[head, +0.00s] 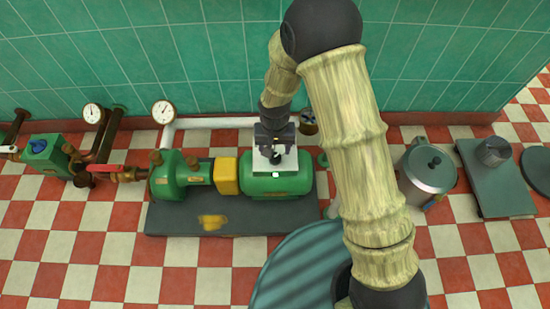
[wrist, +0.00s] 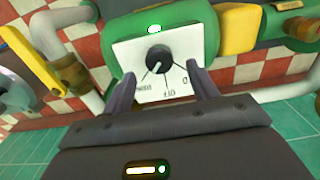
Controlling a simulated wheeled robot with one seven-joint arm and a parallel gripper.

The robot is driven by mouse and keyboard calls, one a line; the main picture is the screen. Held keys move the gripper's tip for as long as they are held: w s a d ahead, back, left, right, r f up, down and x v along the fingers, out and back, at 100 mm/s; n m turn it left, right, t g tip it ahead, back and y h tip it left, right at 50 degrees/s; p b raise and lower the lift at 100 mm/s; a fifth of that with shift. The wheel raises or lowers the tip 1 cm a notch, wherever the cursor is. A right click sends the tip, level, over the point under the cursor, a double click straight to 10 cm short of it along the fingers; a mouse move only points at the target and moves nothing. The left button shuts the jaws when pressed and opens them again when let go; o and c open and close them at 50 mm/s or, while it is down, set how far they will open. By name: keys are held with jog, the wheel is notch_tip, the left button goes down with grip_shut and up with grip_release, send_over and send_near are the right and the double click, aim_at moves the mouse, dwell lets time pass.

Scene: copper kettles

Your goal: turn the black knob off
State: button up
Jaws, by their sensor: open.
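The black knob (wrist: 158,59) sits on a white square plate (wrist: 146,82) on a green motor housing (wrist: 218,20). Marks and lettering, one reading OFF, lie around the knob; its pointer direction is too small to tell. I see no contact. In the head view my gripper (head: 273,145) hangs over the plate (head: 288,162) and partly hides it; the green motor (head: 280,187) is below.
A yellow coupling (head: 227,176) joins the motor to a green pump (head: 170,177) on a dark base. A white pipe (head: 215,122) and gauge (head: 164,112) stand behind. A lidded metal pot (head: 427,170) and a scale (head: 493,185) are at right. The tiled wall is close behind.

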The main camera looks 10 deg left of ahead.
aim_at(275, 157)
notch_tip(275, 157, down, 4)
jog(key=shift+f+b, duration=0.2)
jog(key=shift+b, duration=0.6)
jog(key=c, duration=1)
